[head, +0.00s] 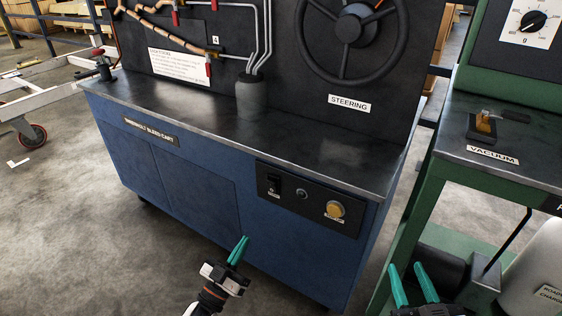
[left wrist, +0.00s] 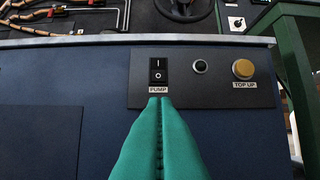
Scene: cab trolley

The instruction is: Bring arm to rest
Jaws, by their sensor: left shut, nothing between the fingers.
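My left gripper (head: 239,250) is shut and empty, in front of the blue cart's front face, below the control panel. In the left wrist view its teal fingers (left wrist: 160,135) lie together, their tips just under the PUMP label. My right gripper (head: 412,284) is at the lower right, its two teal fingers apart with a gap between them, beside the green bench. The blue cart (head: 190,185) carries a dark panel (head: 310,198) with a black PUMP rocker switch (left wrist: 158,70), a small round black knob (left wrist: 200,66) and a yellow TOP UP button (left wrist: 243,69).
On the cart top stands a grey cup (head: 251,98) with thin pipes, before a board with a steering wheel (head: 358,38). The green bench (head: 440,170) with a VACUUM lever (head: 485,122) stands close at right. A white trolley (head: 45,95) is at left. Open floor lies lower left.

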